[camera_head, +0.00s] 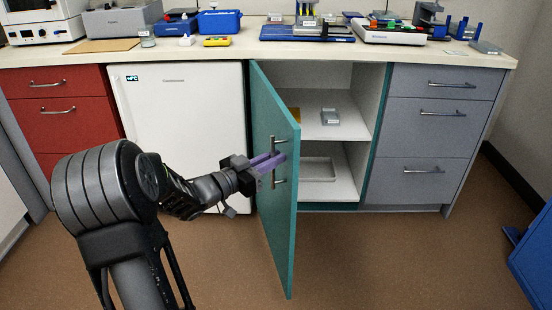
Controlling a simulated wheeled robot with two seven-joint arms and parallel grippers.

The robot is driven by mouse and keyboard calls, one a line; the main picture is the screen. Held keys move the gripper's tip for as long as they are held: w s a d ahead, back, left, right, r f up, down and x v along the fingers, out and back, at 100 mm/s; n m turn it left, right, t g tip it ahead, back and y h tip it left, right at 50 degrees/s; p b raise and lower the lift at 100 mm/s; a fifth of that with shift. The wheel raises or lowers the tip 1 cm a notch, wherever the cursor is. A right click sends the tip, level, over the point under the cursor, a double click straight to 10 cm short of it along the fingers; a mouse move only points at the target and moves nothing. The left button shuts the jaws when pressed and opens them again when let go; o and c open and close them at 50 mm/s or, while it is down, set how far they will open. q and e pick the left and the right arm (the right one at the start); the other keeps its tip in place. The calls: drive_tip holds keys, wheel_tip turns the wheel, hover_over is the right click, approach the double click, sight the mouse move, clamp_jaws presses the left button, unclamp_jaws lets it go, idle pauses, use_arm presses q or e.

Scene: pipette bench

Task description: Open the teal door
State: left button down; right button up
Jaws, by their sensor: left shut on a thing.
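The teal door (272,215) of the middle cabinet stands wide open, swung out toward me on its left side. Its metal bar handle (273,177) is upright on the outer face. My left gripper (276,161) reaches in from the left and is shut on the handle, with its purple fingers around the bar. The fingertips are partly hard to make out against the handle. The cabinet inside (345,180) is in view, with white shelves. My right gripper is not in view.
A white fridge (185,125) and red drawers (60,110) are left of the door. Grey drawers (430,140) are on the right. A small grey box (330,117) and a white tray (318,170) sit inside. A blue object (535,250) stands on the floor at right.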

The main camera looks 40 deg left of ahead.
use_arm(q)
drive_tip(key=shift+d, duration=0.15)
drive_tip(key=c, duration=1.5)
unclamp_jaws()
drive_tip(key=s+a+p, duration=0.1)
drive_tip(key=s, duration=0.6)
drive_tip(key=shift+s+a, duration=0.3)
drive_tip(key=shift+s, duration=0.1)
